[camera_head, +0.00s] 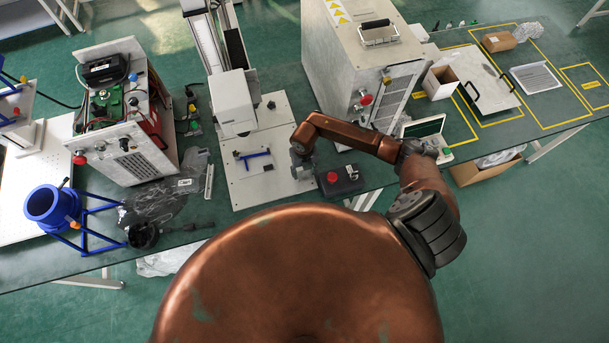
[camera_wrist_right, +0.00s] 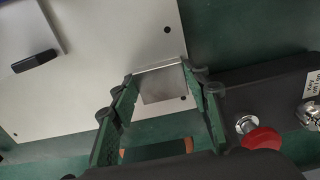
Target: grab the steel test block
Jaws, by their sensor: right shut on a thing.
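The steel test block (camera_wrist_right: 166,88) is a small, shiny grey block in the right wrist view, at the edge of a pale base plate. My right gripper (camera_wrist_right: 161,80) has its dark green fingers on both sides of the block and is shut on it. In the head view my right gripper (camera_head: 301,160) is over the right edge of the pale base plate (camera_head: 245,192); the block is mostly hidden there. I cannot tell whether the block still touches the plate. My left gripper is not in view.
A black control box (camera_head: 340,180) with a red button stands close right of the gripper. The white column machine (camera_head: 233,103) rises behind the plate, and a large grey cabinet (camera_head: 355,75) stands behind right. A blue-handled tool (camera_head: 253,155) lies on the plate.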

